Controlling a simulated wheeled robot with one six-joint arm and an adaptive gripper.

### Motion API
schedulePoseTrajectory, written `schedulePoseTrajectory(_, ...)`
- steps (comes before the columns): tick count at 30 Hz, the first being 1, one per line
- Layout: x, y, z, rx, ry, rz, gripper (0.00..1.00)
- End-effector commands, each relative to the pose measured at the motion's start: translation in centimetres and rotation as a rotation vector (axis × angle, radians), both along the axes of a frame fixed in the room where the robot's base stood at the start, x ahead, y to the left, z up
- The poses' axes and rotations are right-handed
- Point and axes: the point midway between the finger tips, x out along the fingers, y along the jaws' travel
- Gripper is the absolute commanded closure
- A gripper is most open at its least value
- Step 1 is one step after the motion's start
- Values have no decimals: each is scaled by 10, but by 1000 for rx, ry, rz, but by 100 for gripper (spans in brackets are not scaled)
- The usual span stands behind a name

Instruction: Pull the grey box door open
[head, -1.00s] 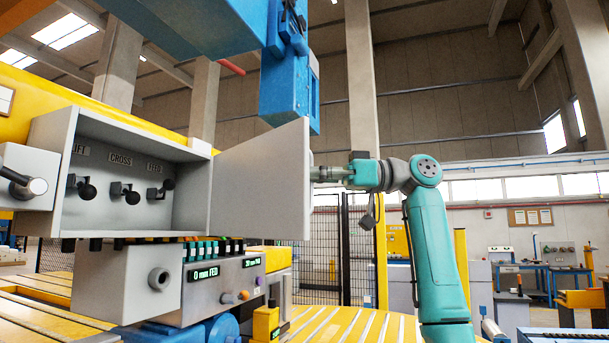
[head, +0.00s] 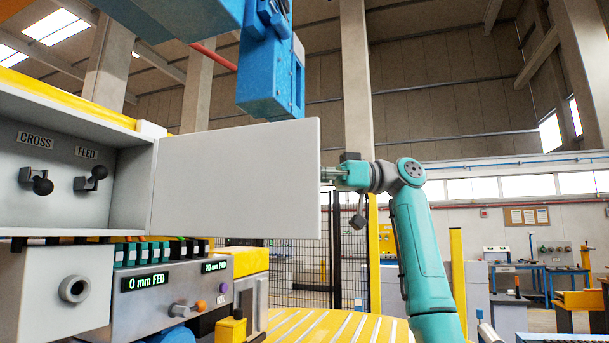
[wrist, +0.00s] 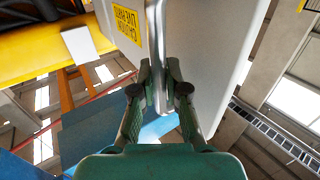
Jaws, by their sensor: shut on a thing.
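The grey box door (head: 236,182) stands wide open in the head view, hinged at the right side of the grey box (head: 60,170). Its broad face is turned to the camera. My gripper (head: 326,174) is at the door's free edge; its fingertips are partly hidden there. In the wrist view the fingers of my gripper (wrist: 166,98) are shut on a metal part along the edge of the door (wrist: 205,60). Inside the box are black-knobbed levers, with labels CROSS and FEED above them.
A blue machine arm (head: 270,75) hangs just above the door. Below the box is a control panel (head: 170,290) with a display reading 0 mm FED. A black mesh fence (head: 285,270) stands behind.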

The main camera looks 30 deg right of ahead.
Motion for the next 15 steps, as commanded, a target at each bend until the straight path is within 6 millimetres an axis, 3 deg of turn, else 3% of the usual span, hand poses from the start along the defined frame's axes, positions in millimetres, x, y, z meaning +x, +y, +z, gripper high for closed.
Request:
schedulePoseTrajectory(9,0,-1,-1,-1,3,0,100)
schedulePoseTrajectory(10,0,-1,-1,-1,3,0,80)
schedulePoseTrajectory(12,0,-1,-1,0,2,0,62)
schedulePoseTrajectory(15,0,0,-1,-1,1,0,61)
